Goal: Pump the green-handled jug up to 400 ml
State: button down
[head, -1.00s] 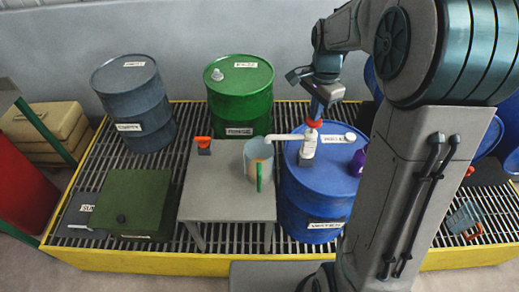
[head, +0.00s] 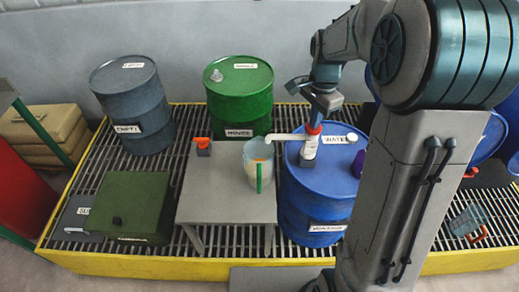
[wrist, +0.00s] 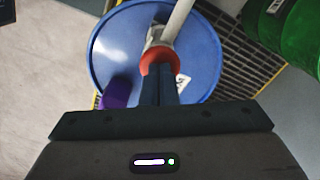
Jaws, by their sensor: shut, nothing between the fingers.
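The clear jug with a green handle (head: 259,178) stands upright on a grey stand, with some contents visible inside; its level cannot be read. A hand pump with a white body (head: 309,150) and red top (head: 313,129) stands on the blue drum (head: 312,205). Its white spout (head: 285,137) reaches left over the jug. My gripper (head: 317,117) is shut and empty, pointing down at the red top. In the wrist view its closed fingers (wrist: 158,80) meet the red top (wrist: 159,58), apparently touching it. The jug is not in the wrist view.
The grey stand (head: 225,205) also holds an orange-topped item (head: 203,145). A green drum (head: 240,95) and a grey-blue drum (head: 133,105) stand behind. A dark green box (head: 128,208) sits left. A purple object (wrist: 117,92) is on the blue drum beside the pump.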

jog(key=shift+r+p, duration=1.75)
jog(key=shift+r, duration=0.5)
jog(key=shift+f, duration=0.1)
jog(key=shift+f+b, duration=1.65)
jog(key=shift+f, duration=0.55)
jog(key=shift+r+p, duration=1.75)
jog(key=shift+r, duration=0.55)
jog(key=shift+f, duration=0.15)
